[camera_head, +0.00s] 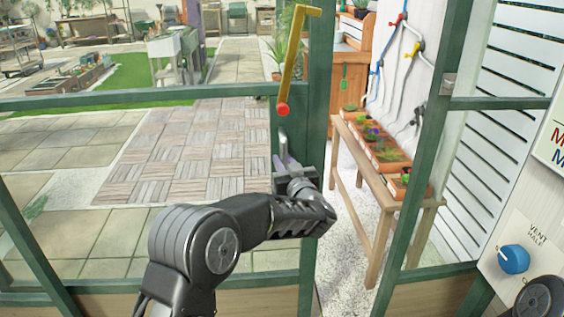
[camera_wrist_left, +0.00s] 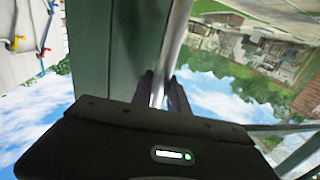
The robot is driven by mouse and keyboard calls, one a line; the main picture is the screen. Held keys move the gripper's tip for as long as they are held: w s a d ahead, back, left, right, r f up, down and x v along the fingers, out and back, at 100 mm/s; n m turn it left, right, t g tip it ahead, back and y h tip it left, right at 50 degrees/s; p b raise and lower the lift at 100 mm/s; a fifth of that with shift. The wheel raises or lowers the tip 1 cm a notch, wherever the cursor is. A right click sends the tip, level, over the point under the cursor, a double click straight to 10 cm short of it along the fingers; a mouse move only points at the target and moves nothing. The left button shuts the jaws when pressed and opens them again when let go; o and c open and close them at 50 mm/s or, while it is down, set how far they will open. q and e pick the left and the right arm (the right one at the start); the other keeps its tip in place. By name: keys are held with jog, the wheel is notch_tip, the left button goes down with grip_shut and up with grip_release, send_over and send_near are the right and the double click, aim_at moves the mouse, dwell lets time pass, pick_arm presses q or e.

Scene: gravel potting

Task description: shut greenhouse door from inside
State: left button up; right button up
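The green-framed greenhouse door (camera_head: 190,96) stands ajar, with an open gap to the right of its edge post (camera_head: 317,120). A silver bar handle (camera_head: 283,150) is on that post; it also shows in the wrist view (camera_wrist_left: 177,40). My left gripper (camera_head: 285,165) is at the handle's lower part. In the left wrist view its fingers (camera_wrist_left: 160,92) lie close on both sides of the bar and appear shut on it. The green frame post (camera_head: 425,165) stands right of the gap. My right gripper is not in view.
A yellow bar with a red tip (camera_head: 292,65) is beside the door post above the handle. A wooden bench with potted plants (camera_head: 375,200) shows through the gap. A panel with a blue knob (camera_head: 514,259) is at right. Paving beyond the door is clear.

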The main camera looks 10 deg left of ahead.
pick_arm(q)
jog(key=o, duration=0.4)
jog(key=shift+a, duration=0.1)
jog(key=shift+o, duration=0.2)
jog(key=b+v, duration=0.1)
jog(key=v, duration=0.6)
jog(key=shift+s+d, duration=0.25)
jog(key=shift+s, duration=0.05)
